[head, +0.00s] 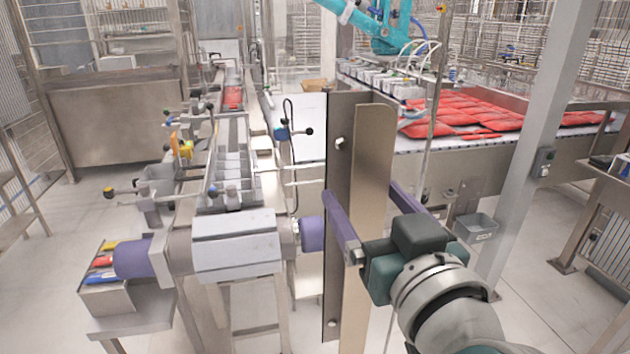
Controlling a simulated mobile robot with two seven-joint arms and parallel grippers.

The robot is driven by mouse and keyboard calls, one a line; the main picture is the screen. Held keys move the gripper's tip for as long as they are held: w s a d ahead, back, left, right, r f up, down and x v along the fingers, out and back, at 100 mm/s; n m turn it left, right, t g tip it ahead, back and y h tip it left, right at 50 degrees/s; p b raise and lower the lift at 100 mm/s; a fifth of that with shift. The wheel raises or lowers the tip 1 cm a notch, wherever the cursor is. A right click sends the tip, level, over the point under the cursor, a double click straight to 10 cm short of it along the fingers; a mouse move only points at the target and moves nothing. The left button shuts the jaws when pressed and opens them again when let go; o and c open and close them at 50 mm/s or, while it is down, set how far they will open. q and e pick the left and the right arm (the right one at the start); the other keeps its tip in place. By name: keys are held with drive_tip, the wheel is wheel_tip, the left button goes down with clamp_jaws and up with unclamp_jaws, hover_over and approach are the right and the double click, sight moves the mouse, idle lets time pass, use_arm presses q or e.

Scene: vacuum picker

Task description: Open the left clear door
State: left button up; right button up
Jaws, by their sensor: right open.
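My right gripper (360,190) has long purple fingers spread apart, with nothing seen held between them. A tall upright metal plate (372,150) with a dark edge strip (341,125) and bolts stands at the fingertips. One finger crosses in front of the strip; the other shows at the plate's right side. I cannot tell whether either finger touches it. The left clear door cannot be made out for certain; a thin upright rod (431,110) right of the plate may be a frame edge. My left gripper is not in view.
A conveyor machine with a steel roller housing (237,245) stands at left. A small bin of coloured tools (105,272) is at its front. Red packs (465,108) lie on a belt behind. A grey post (535,140) stands at right.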

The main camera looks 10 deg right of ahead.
clamp_jaws()
idle(0.6)
idle(0.3)
